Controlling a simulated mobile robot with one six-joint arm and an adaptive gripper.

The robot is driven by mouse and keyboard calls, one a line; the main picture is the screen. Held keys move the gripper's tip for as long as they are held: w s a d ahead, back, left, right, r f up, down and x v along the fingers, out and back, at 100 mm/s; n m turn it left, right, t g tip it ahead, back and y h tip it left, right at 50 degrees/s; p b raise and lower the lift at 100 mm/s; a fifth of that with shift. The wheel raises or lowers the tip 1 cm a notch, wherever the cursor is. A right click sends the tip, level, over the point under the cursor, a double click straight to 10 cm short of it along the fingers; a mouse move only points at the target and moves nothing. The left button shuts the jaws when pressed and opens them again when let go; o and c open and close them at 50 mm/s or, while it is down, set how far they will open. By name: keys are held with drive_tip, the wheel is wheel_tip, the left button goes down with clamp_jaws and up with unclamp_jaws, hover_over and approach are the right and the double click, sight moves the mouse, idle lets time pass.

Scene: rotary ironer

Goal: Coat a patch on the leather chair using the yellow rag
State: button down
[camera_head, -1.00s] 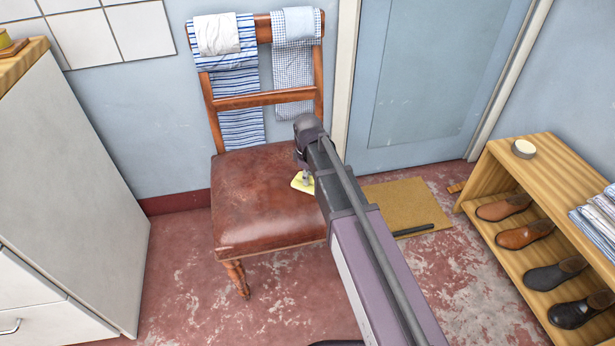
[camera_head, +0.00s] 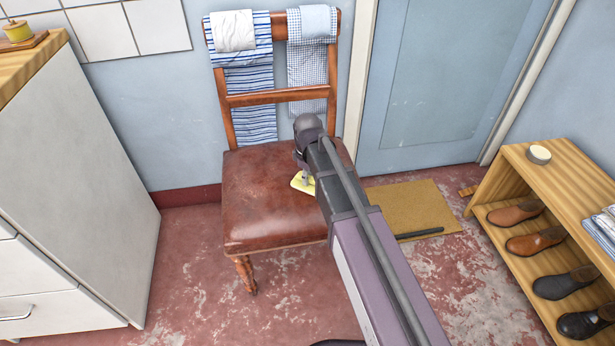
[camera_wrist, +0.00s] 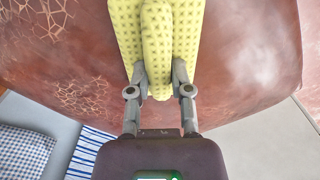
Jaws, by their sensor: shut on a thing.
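The leather chair (camera_head: 262,211) has a brown-red padded seat and a wooden frame, and stands against the wall. In the wrist view its seat (camera_wrist: 225,75) shows cracked, worn patches (camera_wrist: 80,95) at the left and a paler, hazy area (camera_wrist: 260,55) at the right. The yellow rag (camera_head: 301,184) is over the right part of the seat; in the wrist view the rag (camera_wrist: 125,25) is bunched between my fingers. My gripper (camera_wrist: 158,85) is shut on it. I cannot tell whether the rag touches the leather. My arm hides the seat's right edge in the head view.
Striped (camera_head: 255,75) and checked cloths (camera_head: 308,65) hang over the chair back. A white cabinet (camera_head: 100,190) stands left. A shoe rack (camera_head: 490,190) with several shoes and a round tin (camera_head: 538,154) stands right. A mat (camera_head: 420,205) lies by the door (camera_head: 440,80).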

sight(296, 183)
drive_tip(key=shift+a, duration=0.1)
drive_tip(key=shift+s+a+f, duration=0.1)
drive_tip(key=shift+s+a, duration=0.15)
drive_tip(key=shift+a, duration=0.55)
drive_tip(key=shift+s+a, duration=0.2)
drive_tip(key=shift+a, duration=0.55)
drive_tip(key=shift+a, duration=0.15)
drive_tip(key=shift+s+a, duration=0.2)
drive_tip(key=shift+a, duration=0.55)
drive_tip(key=shift+s+a, duration=0.2)
drive_tip(key=shift+a, duration=0.55)
drive_tip(key=shift+a, duration=0.1)
drive_tip(key=shift+s+a, duration=0.25)
drive_tip(key=shift+a, duration=0.55)
drive_tip(key=shift+s+a, duration=0.2)
drive_tip(key=shift+a, duration=0.6)
drive_tip(key=shift+a, duration=0.1)
drive_tip(key=shift+s+a, duration=0.2)
drive_tip(key=shift+a, duration=0.6)
drive_tip(key=shift+s+a, duration=0.15)
drive_tip(key=shift+a, duration=0.6)
drive_tip(key=shift+a, duration=0.1)
